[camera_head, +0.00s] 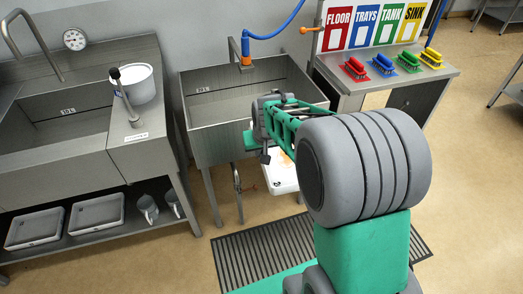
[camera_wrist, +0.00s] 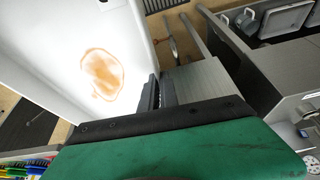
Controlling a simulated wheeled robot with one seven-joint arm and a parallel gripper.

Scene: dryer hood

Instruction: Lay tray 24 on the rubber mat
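A white tray (camera_head: 284,184) with an orange-brown stain hangs below my forearm, in front of the sink. It fills the upper left of the wrist view (camera_wrist: 60,40), tilted, with the stain on its inner face. My gripper (camera_wrist: 158,92) has its two dark fingers on either side of the tray's edge and appears shut on it. No number is readable on the tray. A dark ribbed mat (camera_head: 255,255) lies on the floor in front of the sink, partly hidden by my arm.
A steel sink (camera_head: 215,115) stands behind the tray. A steel counter (camera_head: 140,150) at left holds a white pot (camera_head: 138,84), with two grey trays (camera_head: 96,213) on its lower shelf. Coloured brushes (camera_head: 382,64) sit on a stand at right. Floor is open at right.

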